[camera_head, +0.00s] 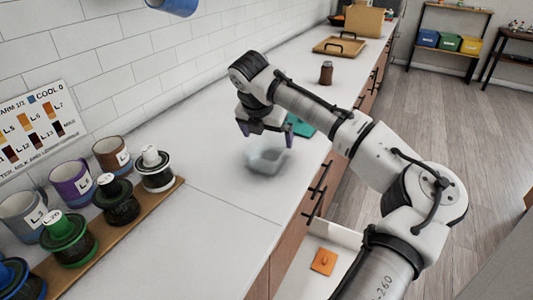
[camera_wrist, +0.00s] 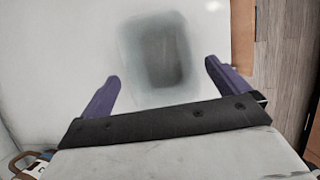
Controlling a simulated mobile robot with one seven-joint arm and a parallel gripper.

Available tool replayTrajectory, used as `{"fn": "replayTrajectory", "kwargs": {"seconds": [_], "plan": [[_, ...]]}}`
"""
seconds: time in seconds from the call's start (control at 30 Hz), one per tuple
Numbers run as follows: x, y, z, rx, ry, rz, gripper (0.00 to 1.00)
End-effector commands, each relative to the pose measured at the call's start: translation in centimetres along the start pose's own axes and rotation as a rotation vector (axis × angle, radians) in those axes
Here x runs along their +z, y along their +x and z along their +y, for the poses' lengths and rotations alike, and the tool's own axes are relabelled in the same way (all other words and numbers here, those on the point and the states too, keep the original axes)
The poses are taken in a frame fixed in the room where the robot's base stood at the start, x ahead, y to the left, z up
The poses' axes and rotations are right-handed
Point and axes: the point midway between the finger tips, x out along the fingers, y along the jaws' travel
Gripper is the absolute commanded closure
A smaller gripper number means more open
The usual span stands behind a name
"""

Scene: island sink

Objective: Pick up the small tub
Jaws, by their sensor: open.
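The small tub (camera_head: 267,158) is a pale, translucent container standing on the white countertop in the head view. It looks blurred. It also shows in the wrist view as a hazy grey rounded rectangle (camera_wrist: 158,50), ahead of my fingertips and between their lines. My gripper (camera_head: 264,132) is above the tub and appears apart from it. In the wrist view its two purple fingers (camera_wrist: 162,70) are spread wide with nothing between the tips. The tub's base and exact height are hard to make out.
A teal item (camera_head: 301,126) lies behind the tub, and a brown jar (camera_head: 326,73) stands farther back. A wooden board (camera_head: 120,222) with mugs and lidded jars is at the left. An open drawer (camera_head: 300,272) holds an orange item (camera_head: 323,261).

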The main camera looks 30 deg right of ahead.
Motion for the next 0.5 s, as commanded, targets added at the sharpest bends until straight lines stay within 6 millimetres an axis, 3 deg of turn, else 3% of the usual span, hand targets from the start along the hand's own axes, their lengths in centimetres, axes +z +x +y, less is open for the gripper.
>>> {"fn": "replayTrajectory", "kwargs": {"seconds": [0.33,0.5], "plan": [[0.0,3.1,0.0,0.000,0.001,0.000,0.00],[-0.2,5.6,0.0,0.000,0.000,0.000,0.00]]}}
